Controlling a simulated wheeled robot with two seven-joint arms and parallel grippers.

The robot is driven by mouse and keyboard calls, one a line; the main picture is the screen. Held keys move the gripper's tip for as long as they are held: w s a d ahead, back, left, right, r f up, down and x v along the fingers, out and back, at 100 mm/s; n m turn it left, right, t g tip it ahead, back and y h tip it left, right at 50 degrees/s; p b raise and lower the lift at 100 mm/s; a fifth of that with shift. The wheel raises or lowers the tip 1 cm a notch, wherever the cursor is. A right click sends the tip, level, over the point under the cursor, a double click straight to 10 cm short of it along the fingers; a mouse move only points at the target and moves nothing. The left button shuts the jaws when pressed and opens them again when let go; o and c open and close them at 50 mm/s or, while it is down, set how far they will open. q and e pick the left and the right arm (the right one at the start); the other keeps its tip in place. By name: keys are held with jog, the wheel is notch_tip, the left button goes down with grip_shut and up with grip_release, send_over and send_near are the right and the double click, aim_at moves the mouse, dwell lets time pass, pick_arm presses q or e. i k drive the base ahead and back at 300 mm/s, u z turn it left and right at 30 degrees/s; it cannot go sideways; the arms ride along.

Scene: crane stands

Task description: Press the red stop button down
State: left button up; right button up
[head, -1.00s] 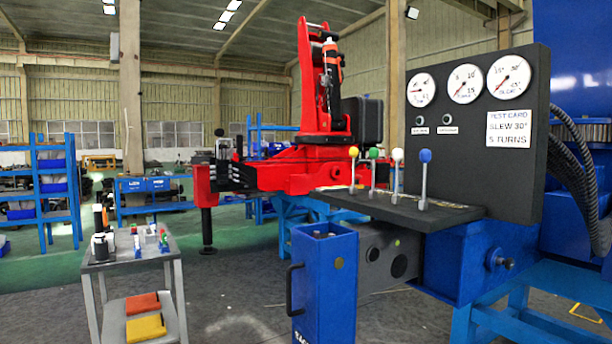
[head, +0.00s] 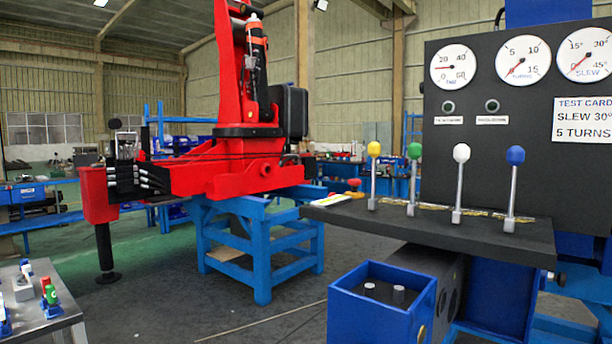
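A small red knob (head: 355,184), which looks like the stop button, shows at the left end of the dark console shelf (head: 430,222). It is small in the view, and I cannot tell whether it is up or pressed. A flat yellow and white piece (head: 335,199) lies beside it on the shelf edge. To its right stand levers with a yellow knob (head: 374,149), a green knob (head: 414,151), a white knob (head: 461,153) and a blue knob (head: 515,156). Neither of my grippers is in view.
A dark gauge panel (head: 511,127) rises behind the levers. An open blue bin (head: 380,312) stands below the shelf. The red crane (head: 245,170) rests on a blue stand (head: 262,240). A grey cart (head: 40,310) is at lower left. Floor between cart and bin is clear.

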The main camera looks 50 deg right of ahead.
aim_at(354, 182)
jog(key=i, duration=1.95)
jog(key=z, duration=2.1)
jog(key=i, duration=1.5)
jog(key=z, duration=2.5)
jog(key=k, duration=0.5)
jog(key=u, duration=0.1)
